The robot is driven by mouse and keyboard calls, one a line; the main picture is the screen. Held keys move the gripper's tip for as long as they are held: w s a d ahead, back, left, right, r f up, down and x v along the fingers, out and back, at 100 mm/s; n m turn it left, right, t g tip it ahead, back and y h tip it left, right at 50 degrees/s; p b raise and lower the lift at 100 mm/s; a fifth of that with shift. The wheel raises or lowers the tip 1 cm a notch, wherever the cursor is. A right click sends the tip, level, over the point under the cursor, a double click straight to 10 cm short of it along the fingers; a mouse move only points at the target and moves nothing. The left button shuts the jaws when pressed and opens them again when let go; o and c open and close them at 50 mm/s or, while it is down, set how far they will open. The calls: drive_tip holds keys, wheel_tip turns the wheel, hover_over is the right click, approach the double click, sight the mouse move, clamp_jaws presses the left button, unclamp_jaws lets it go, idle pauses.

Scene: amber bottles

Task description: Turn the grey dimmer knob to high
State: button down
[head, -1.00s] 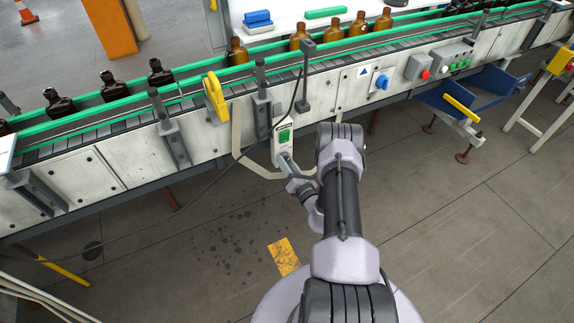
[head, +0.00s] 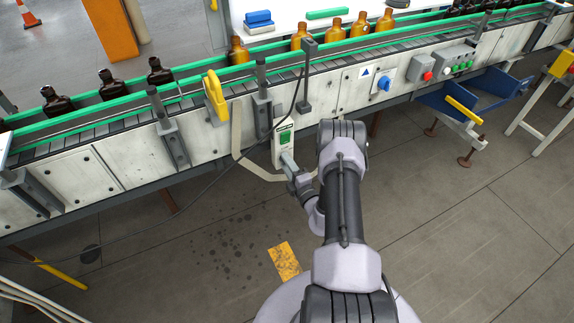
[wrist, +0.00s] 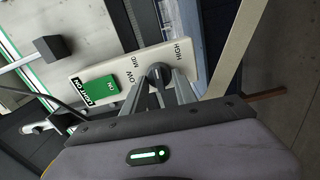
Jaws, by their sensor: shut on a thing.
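The grey dimmer knob (wrist: 157,72) sits on a white control plate (wrist: 207,73) printed LOW, MID and HIGH in the wrist view. My gripper (wrist: 164,86) is shut on the knob, with one finger on each side. The fingers hide part of the knob, and I cannot tell exactly which mark it points at. A green ON panel (wrist: 101,90) lies left of the knob, beside a LIGHT ON label. In the head view the plate (head: 277,153) hangs on the conveyor's front, with my gripper (head: 288,162) at its lower end.
A conveyor with green rails (head: 205,82) carries amber bottles (head: 301,38) and dark bottles (head: 109,86). A yellow hook-shaped part (head: 215,96) and a black cable are near the plate. A blue bin (head: 478,97) stands right. The floor in front is mostly clear.

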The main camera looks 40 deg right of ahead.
drive_tip(key=m, duration=0.5)
drive_tip(key=shift+r, duration=0.1)
drive_tip(key=shift+m, duration=0.3)
idle(0.4)
drive_tip(key=c, duration=1)
unclamp_jaws()
drive_tip(key=p+v, duration=0.4)
drive_tip(key=v, duration=1.3)
drive_tip(key=shift+s+a+r+p, duration=0.1)
drive_tip(key=shift+s+a+p, duration=0.1)
drive_tip(key=shift+p, duration=0.15)
